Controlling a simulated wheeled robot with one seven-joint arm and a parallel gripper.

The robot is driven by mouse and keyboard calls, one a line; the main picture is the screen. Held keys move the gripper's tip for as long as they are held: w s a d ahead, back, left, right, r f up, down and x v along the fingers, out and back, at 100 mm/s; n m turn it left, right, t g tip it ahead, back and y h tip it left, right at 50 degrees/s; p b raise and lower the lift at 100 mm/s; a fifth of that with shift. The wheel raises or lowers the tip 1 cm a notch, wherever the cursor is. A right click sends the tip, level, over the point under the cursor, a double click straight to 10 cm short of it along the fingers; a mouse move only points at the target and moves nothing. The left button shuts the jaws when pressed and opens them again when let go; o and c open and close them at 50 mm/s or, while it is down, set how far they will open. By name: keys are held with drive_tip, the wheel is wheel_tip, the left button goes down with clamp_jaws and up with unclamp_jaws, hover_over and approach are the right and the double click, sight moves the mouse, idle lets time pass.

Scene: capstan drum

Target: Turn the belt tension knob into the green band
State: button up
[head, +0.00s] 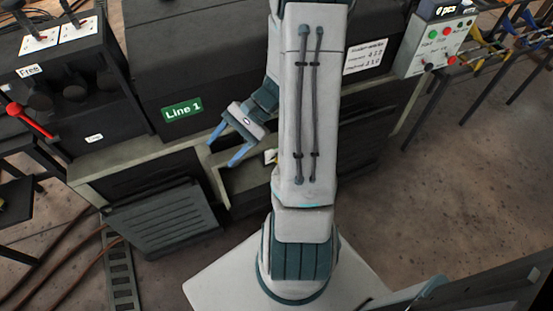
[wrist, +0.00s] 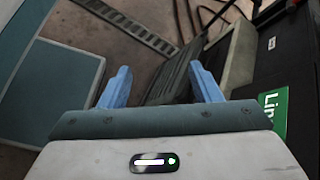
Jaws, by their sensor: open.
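My gripper (head: 223,154) is open and empty in the head view. It hangs in front of the dark machine, just below and right of the green "Line 1" sign (head: 182,110). The wrist view shows its two blue fingers (wrist: 160,68) spread apart with nothing between them. I cannot make out a belt tension knob or a green band for certain in either view. Dark rounded knobs (head: 75,92) show on the black unit at the left, but their role is unclear. My arm hides part of the machine's middle.
The black unit (head: 85,60) at the left carries white dial plates and a red lever (head: 30,120). A slatted panel (head: 160,218) leans low at the machine's front. A grey button box (head: 437,42) stands at the upper right. Open floor (head: 450,180) lies at the right.

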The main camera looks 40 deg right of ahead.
drive_tip(key=w+d+f+m+t+b, duration=0.2)
drive_tip(key=d+f+m+t+b, duration=0.4)
drive_tip(key=f, duration=0.5)
drive_tip(key=w+d+f+m+t+b, duration=0.25)
drive_tip(key=d+f+m+t, duration=0.5)
drive_tip(key=f, duration=0.45)
drive_tip(key=s+d+f+m+t+h+b, duration=0.1)
drive_tip(key=s+d+f+m+h+b, duration=0.15)
drive_tip(key=f+m+h, duration=0.35)
drive_tip(key=s+d+f+m+t+h+b, duration=0.15)
drive_tip(key=d+f+m+h, duration=0.25)
drive_tip(key=f, duration=0.4)
drive_tip(key=s+d+f+m+t+h+b, duration=0.1)
drive_tip(key=s+d+f+m+h+b, duration=0.15)
drive_tip(key=f+m+h, duration=0.35)
drive_tip(key=shift+y, duration=0.3)
drive_tip(key=shift+d+f+b+x, duration=0.15)
drive_tip(key=shift+b+x, duration=0.65)
drive_tip(key=shift+x, duration=1.55)
drive_tip(key=shift+d+f+b+x, duration=0.1)
drive_tip(key=shift+f+b+x, duration=0.2)
drive_tip(key=shift+b+x, duration=1.3)
drive_tip(key=shift+d+f+b+x, duration=0.1)
drive_tip(key=shift+f+x, duration=0.1)
drive_tip(key=shift+x, duration=2.95)
drive_tip(key=shift+s, duration=0.15)
drive_tip(key=c, duration=1)
